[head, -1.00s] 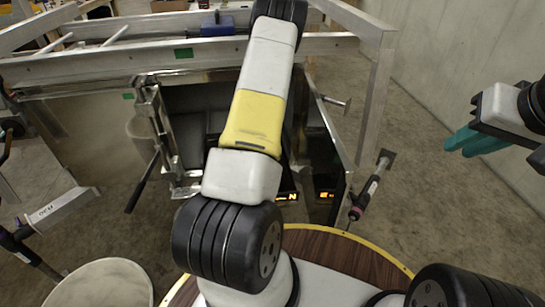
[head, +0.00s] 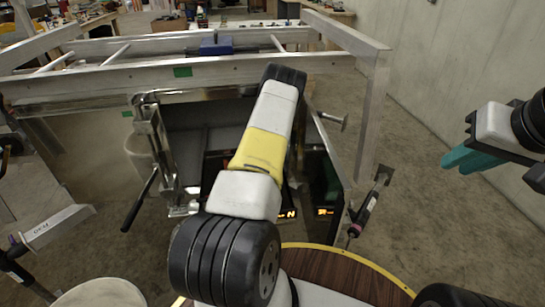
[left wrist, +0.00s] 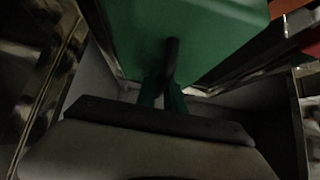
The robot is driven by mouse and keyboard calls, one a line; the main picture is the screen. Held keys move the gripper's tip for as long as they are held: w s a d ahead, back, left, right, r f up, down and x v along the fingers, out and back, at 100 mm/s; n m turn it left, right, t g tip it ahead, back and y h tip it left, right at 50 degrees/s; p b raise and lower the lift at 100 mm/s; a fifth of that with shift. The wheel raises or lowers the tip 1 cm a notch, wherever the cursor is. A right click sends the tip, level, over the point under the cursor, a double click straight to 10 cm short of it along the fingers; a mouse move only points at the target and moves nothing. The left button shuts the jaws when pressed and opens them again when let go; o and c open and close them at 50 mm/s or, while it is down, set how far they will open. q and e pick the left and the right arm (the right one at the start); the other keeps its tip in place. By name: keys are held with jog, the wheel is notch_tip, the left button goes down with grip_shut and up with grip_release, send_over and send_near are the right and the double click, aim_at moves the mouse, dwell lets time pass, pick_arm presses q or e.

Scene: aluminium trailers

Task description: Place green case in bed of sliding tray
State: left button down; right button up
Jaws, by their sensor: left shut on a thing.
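The green case (left wrist: 185,35) fills the top of the left wrist view, with a dark handle on it. My left gripper (left wrist: 163,90) has its teal fingers shut at that handle. In the head view a dark green patch (head: 323,178), likely the case, shows low inside the trailer frame; my left arm hides the left gripper there. Grey walls of the sliding tray (left wrist: 85,75) seem to surround the case in the left wrist view; I cannot tell whether it touches the bottom. My right gripper (head: 470,157) hangs empty at the right, clear of the trailer; its finger gap is unclear.
The aluminium trailer frame (head: 120,78) spans the head view, with a blue block (head: 215,47) on its rails. A clamp-like post with a handle (head: 155,150) stands left of my arm. A jack-like bar (head: 368,205) stands at right. Floor right of the trailer is clear.

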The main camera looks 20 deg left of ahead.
pick_arm(q)
jog(key=shift+w+f, duration=0.15)
jog(key=shift+f, duration=0.1)
jog(key=c, duration=1.5)
grip_release()
jog(key=shift+f, duration=0.2)
jog(key=shift+o, duration=0.2)
jog(key=shift+r, duration=0.1)
